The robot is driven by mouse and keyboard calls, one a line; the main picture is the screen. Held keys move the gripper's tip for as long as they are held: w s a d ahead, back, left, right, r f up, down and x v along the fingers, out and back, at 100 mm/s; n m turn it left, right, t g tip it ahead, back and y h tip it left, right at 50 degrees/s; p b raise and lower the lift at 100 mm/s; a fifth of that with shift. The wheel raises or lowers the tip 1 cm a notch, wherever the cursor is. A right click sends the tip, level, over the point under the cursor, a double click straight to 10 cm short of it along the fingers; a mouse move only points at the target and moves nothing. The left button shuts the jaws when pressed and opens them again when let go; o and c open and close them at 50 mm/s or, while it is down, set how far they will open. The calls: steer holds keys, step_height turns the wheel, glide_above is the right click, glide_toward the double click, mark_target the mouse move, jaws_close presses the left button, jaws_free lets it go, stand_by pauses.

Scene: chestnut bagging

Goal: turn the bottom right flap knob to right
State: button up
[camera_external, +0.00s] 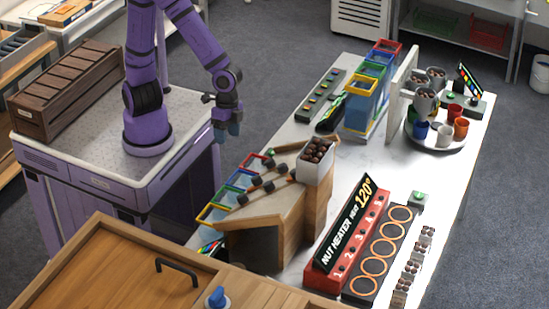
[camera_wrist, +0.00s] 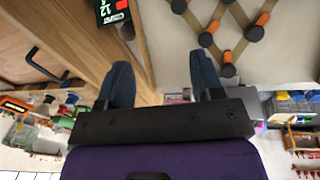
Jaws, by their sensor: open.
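My gripper (camera_external: 228,125) hangs above the gap between my base and the white table, to the left of the sorting board (camera_external: 262,200). In the wrist view its two blue fingers (camera_wrist: 164,75) are spread apart with nothing between them. The pale board (camera_wrist: 290,50) shows beyond them at the upper right. In the outside view the knobs (camera_external: 256,180) look small and dark, so I cannot tell which is bottom right.
A hopper of chestnuts (camera_external: 315,160) stands at the board's upper end. Colour-rimmed bins (camera_external: 212,213) line its left side. A nut heater sign (camera_external: 345,225) and ring plate (camera_external: 380,255) stand to the right. A wooden cabinet (camera_external: 120,265) fills the front left.

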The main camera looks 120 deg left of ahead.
mark_target(241, 196)
steer(key=w+f+y, duration=0.1)
steer(key=f, duration=0.6)
steer(key=w+f+y, duration=0.1)
steer(key=w+f, duration=0.1)
steer(key=f, duration=0.6)
steer(key=w+d+f+y, duration=0.1)
steer(key=f, duration=0.6)
steer(key=shift+w+d+f+m, duration=0.1)
steer(key=shift+w+f+m, duration=0.05)
steer(key=shift+w+m, duration=0.25)
steer(key=shift+c, duration=0.3)
steer(key=c, duration=0.8)
steer(key=shift+c, duration=0.2)
